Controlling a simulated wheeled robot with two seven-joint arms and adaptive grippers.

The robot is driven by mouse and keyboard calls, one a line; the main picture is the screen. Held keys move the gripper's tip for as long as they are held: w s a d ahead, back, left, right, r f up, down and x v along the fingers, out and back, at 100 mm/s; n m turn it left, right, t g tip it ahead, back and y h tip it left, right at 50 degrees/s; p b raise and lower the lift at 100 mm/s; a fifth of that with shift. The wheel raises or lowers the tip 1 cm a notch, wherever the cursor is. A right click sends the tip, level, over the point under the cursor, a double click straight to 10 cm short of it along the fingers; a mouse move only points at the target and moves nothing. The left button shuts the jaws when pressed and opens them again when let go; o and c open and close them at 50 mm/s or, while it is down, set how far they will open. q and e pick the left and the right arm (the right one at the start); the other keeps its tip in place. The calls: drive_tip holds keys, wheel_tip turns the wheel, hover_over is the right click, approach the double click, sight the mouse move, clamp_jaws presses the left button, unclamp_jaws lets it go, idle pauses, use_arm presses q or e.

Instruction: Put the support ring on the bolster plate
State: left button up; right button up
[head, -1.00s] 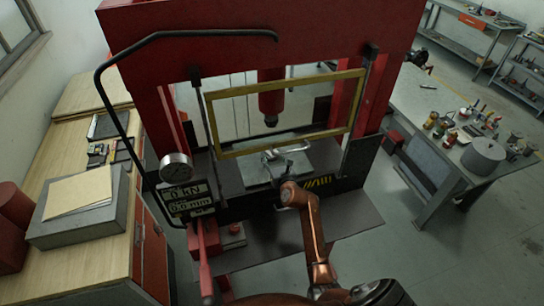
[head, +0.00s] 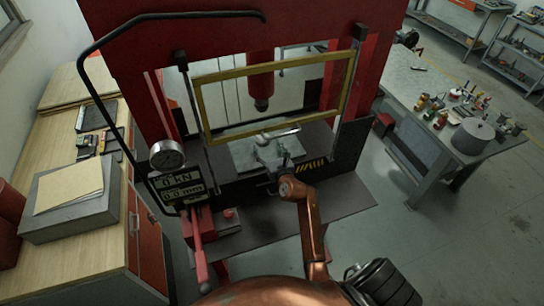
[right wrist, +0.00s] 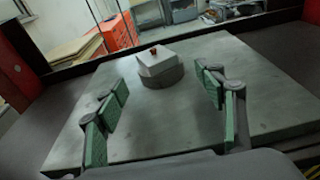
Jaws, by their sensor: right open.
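The bolster plate (head: 243,154) is a flat grey slab on the bed of the red press. It fills much of the right wrist view (right wrist: 140,128). A squat, round grey piece (right wrist: 161,78), which looks like the support ring, stands on it with a pale faceted part and a small orange tip on top. My right gripper (right wrist: 160,88) is open above the plate, its green-padded fingers either side of the line to this piece, which lies beyond the tips. In the head view the gripper (head: 278,150) hides this spot. My left gripper is not in view.
A yellow-framed guard (head: 270,70) hangs in the press opening, with the red ram (head: 260,75) behind it. A gauge and readout (head: 178,185) stand left of the bed. A wooden bench is at left; a cluttered grey table (head: 415,130) is at right.

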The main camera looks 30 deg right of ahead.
drive_tip(key=v, duration=0.7)
drive_tip(key=shift+b, duration=0.35)
drive_tip(key=shift+c, duration=0.5)
idle(1.4)
